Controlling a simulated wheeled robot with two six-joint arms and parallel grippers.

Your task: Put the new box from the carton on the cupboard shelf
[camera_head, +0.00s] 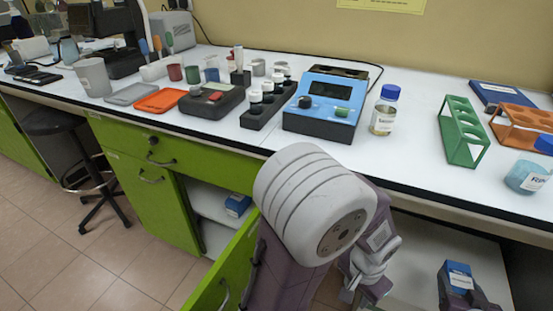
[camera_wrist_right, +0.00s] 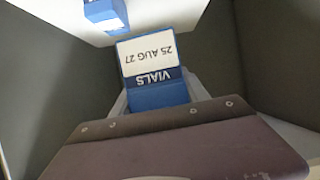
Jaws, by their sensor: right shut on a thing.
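The blue box (camera_head: 458,277) with a white label is held by my right gripper (camera_head: 468,297), low at the right in the head view, in front of a white surface below the bench. In the right wrist view the box (camera_wrist_right: 155,70) reads "VIALS" and "25 AUG 27", upside down, with the gripper shut on it. Another blue box (camera_head: 237,205) stands on the white cupboard shelf (camera_head: 208,203) at the left. A blue box (camera_wrist_right: 105,12) also shows at the top of the wrist view. My left gripper (camera_head: 366,284) is low, partly hidden by its arm; its jaws are unclear. I cannot identify the carton.
The green cupboard door (camera_head: 232,272) stands open, partly behind my left arm. The bench (camera_head: 420,165) above holds a blue instrument (camera_head: 330,105), a bottle (camera_head: 385,110) and a green rack (camera_head: 462,132). Dark walls (camera_wrist_right: 45,85) flank the held box in the wrist view.

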